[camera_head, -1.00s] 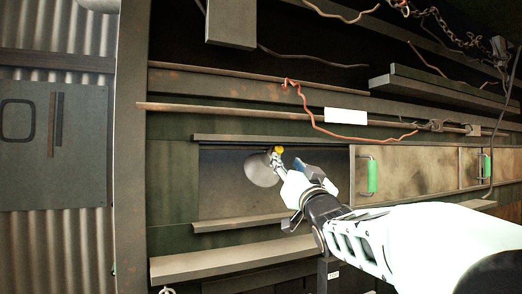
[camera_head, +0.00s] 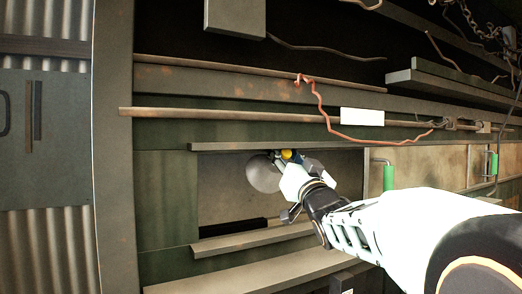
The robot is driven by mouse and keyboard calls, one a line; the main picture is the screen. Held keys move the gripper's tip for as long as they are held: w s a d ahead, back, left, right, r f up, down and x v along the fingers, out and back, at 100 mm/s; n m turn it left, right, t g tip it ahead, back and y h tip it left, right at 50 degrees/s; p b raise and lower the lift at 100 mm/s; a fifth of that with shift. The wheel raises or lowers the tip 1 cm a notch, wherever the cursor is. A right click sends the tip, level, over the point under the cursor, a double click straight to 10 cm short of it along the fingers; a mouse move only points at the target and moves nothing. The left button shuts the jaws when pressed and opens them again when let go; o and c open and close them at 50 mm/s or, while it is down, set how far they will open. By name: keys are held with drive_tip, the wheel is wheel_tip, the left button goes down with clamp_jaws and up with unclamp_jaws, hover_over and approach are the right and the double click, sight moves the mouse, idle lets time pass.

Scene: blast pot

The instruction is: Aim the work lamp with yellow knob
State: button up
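The work lamp shows as a pale grey round head (camera_head: 263,174) inside the recessed opening of the dark green cabinet. Its yellow knob (camera_head: 287,155) sits at the upper right of the head. My gripper (camera_head: 288,162) reaches in from the right, with its fingers at the knob. The knob shows just beyond the fingers, and my gripper and wrist hide the lamp's right side and any stem. Whether the fingers touch or close on the knob is too small to tell.
Ledges run above and below the recess (camera_head: 252,240). A rod with a white label (camera_head: 362,116) and a hanging red wire (camera_head: 323,110) cross above. A grey box (camera_head: 235,15) hangs at the top.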

clamp_jaws()
idle(0.4)
drive_tip(key=shift+f+b, duration=0.1)
drive_tip(key=shift+b, duration=0.3)
drive_tip(key=shift+s+f+b, duration=0.1)
drive_tip(key=shift+f+b, duration=0.15)
drive_tip(key=shift+b, duration=0.7)
drive_tip(key=shift+f+t+b, duration=0.15)
drive_tip(key=shift+t+b, duration=0.35)
drive_tip(key=shift+b, duration=0.55)
drive_tip(key=shift+s+d+m+b, duration=0.1)
drive_tip(key=shift+m+b, duration=0.2)
drive_tip(key=shift+b, duration=0.3)
drive_tip(key=shift+r, duration=0.2)
unclamp_jaws()
